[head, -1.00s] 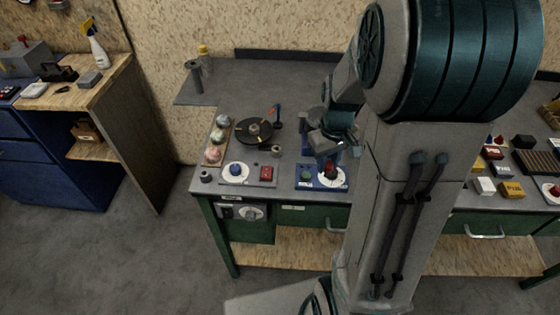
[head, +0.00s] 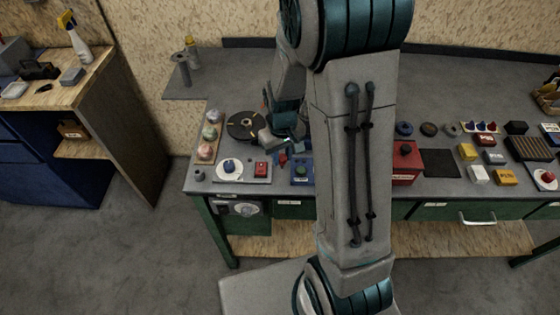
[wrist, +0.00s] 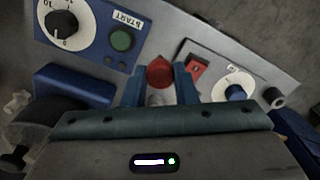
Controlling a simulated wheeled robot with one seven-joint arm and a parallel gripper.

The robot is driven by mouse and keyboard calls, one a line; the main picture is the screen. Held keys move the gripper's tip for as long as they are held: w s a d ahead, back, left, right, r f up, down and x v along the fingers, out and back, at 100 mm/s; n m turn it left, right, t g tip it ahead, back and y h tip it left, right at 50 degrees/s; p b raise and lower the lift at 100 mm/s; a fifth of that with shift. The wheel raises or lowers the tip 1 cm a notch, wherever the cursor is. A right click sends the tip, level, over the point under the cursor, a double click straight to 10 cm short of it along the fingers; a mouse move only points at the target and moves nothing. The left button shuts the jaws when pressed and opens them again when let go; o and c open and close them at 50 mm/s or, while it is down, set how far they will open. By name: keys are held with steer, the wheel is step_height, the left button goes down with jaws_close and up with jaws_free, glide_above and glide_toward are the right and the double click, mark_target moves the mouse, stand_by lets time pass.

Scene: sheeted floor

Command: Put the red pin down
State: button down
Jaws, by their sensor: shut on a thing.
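The red pin (wrist: 160,72) sits between the two blue fingers of my gripper (wrist: 159,78) in the wrist view, its round red end facing the camera. My gripper is shut on it. In the head view, my gripper (head: 283,152) hangs over the green bench near the blue start panel (head: 302,172), and a small red patch of the pin (head: 282,159) shows there. The pin's lower part is hidden, and I cannot tell its height above the bench.
A grey panel with a red switch (head: 261,169) and a blue-knobbed white dial (head: 229,167) lies at the front left. Behind are a dark round disc (head: 244,126) and a tray of balls (head: 208,136). A red box (head: 406,162) stands right of my arm.

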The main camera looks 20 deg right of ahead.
mark_target(281, 164)
steer(key=shift+a+f+p, duration=0.15)
steer(key=shift+f+p, duration=0.3)
steer(key=shift+f, duration=1.65)
steer(key=shift+f, duration=0.15)
steer(key=c, duration=1.1)
jaws_free()
steer(key=shift+w, duration=0.1)
steer(key=shift+c, duration=0.2)
